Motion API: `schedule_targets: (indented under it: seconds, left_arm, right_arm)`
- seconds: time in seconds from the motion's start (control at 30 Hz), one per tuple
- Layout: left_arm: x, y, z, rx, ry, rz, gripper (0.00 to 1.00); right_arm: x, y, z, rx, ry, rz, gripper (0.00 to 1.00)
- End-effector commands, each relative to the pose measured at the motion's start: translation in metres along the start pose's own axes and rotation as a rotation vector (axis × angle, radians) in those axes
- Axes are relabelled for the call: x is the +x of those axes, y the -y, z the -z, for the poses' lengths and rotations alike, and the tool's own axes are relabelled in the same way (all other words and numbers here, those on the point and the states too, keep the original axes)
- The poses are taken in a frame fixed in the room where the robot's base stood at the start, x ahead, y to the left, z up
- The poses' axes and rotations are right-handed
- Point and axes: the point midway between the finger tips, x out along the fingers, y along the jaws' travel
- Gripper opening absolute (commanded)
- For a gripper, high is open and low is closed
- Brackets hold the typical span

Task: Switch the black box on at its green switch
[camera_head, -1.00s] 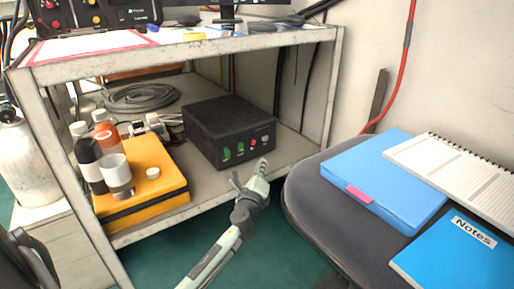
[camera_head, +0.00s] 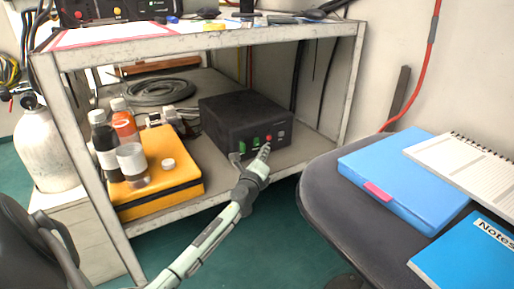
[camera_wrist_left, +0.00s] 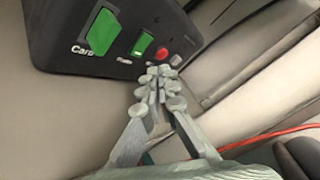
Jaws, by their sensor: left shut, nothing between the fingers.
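The black box (camera_head: 225,110) stands on the lower shelf of the rack, its front panel facing me. The left wrist view shows a large green switch (camera_wrist_left: 103,32) with a partly readable label, a smaller green switch (camera_wrist_left: 142,44), a red button (camera_wrist_left: 162,53) and a small grey part (camera_wrist_left: 176,61) in a row. My left gripper (camera_head: 265,150) is just in front of the panel's lower part. Its fingertips (camera_wrist_left: 158,76) are shut and empty, appearing just below the smaller green switch and red button. Whether they touch the panel I cannot tell. My right gripper is out of view.
A yellow case (camera_head: 160,185) with bottles and a cup on it lies left of the box. A cable coil (camera_head: 160,92) lies behind. The upper shelf edge (camera_head: 200,40) passes above the box.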

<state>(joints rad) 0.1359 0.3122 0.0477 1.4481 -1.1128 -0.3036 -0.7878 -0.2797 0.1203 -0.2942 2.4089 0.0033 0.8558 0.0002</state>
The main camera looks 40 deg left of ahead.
Motion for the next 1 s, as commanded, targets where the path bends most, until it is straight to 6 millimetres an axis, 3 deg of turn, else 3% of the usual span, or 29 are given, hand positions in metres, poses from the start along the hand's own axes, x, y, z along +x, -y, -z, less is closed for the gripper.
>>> schedule_targets:
  seconds: [0.27,1.0]
  left_arm:
    - [0.0106,-0.0081,-0.0083,0.0,0.001,-0.001,0.0]
    - [0.0106,-0.008,-0.0083,0.0,0.001,0.0,0.0]
  right_arm:
    - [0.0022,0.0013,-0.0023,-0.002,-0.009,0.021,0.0]
    - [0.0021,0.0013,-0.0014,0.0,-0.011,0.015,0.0]
